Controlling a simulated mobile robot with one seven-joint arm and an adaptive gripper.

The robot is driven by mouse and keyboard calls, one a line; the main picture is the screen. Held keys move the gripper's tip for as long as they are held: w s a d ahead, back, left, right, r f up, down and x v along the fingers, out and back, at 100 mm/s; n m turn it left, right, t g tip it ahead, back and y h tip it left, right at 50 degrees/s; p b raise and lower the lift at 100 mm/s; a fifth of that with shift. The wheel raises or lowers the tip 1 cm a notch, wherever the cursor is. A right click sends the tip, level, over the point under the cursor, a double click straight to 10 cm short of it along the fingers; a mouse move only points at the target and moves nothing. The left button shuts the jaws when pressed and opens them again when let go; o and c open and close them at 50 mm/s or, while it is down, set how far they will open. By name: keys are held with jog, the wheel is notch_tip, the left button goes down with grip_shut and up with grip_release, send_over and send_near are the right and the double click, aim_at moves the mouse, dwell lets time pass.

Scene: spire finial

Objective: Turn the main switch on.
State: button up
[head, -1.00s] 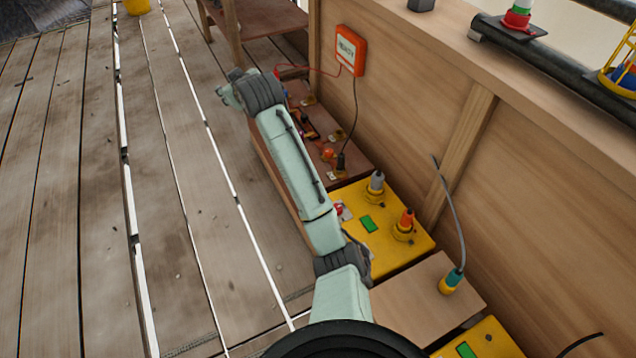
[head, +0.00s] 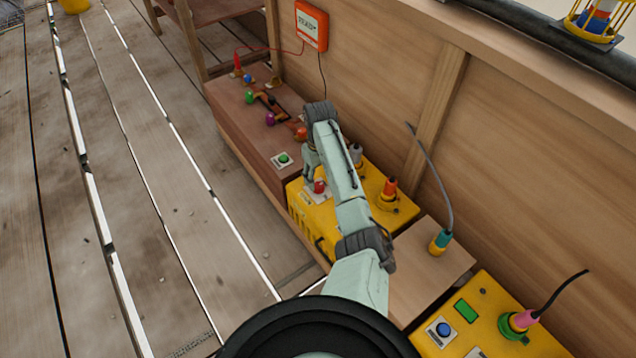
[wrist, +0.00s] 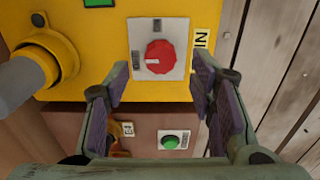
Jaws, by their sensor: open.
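The main switch is a red rotary knob (wrist: 160,57) on a white plate on a yellow box (wrist: 100,25); a partly hidden label stands beside it. Its white mark points left in the wrist view. Small dark plates sit above and left of the knob. In the head view my gripper (head: 309,172) is just above the knob.
A brown box (head: 245,125) with coloured buttons and a green button (head: 284,159) adjoins the yellow box. Grey (head: 355,153) and orange (head: 389,188) plugs stand beside the knob. A second yellow box (head: 485,320) is at lower right.

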aim_at(319, 185)
jog(key=shift+f, duration=1.85)
jog(key=shift+c, duration=0.5)
jog(key=c, duration=1.1)
